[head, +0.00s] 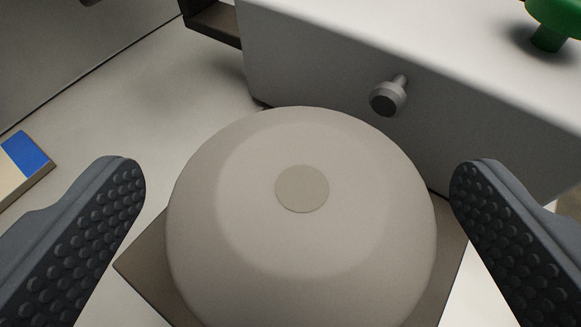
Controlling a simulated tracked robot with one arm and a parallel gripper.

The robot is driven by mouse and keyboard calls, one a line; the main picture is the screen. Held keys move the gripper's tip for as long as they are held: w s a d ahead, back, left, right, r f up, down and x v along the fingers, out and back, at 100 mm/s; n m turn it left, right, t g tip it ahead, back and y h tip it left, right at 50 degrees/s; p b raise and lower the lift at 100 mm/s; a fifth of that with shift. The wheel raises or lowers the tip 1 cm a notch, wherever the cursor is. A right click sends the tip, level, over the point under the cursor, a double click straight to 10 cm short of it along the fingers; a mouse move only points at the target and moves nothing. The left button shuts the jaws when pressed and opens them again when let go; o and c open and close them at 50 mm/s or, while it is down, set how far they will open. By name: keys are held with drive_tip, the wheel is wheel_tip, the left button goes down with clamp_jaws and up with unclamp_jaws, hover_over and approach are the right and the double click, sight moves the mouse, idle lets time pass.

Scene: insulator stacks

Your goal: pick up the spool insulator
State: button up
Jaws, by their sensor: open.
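A large pale grey-beige round body with a small darker disc at its centre, which looks like the spool insulator (302,240), fills the lower middle of the head view. It stands on a brown square base (145,265), whose corners show around it. Its lower part is cut off by the frame edge. My gripper (298,185) is open, with one dark studded finger to the left of the insulator and one to the right. Gaps show between both fingers and the insulator in the picture.
A white drawer-like box (330,65) with a grey knob (388,97) stands just behind the insulator. A green object (555,20) is on its top at right. A blue and cream block (25,165) lies at left. The pale floor (170,90) behind left is clear.

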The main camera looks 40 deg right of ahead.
drive_tip(key=shift+w+d+f, duration=0.25)
drive_tip(key=shift+w+d, duration=0.1)
drive_tip(key=shift+w, duration=0.1)
drive_tip(key=c, duration=1.4)
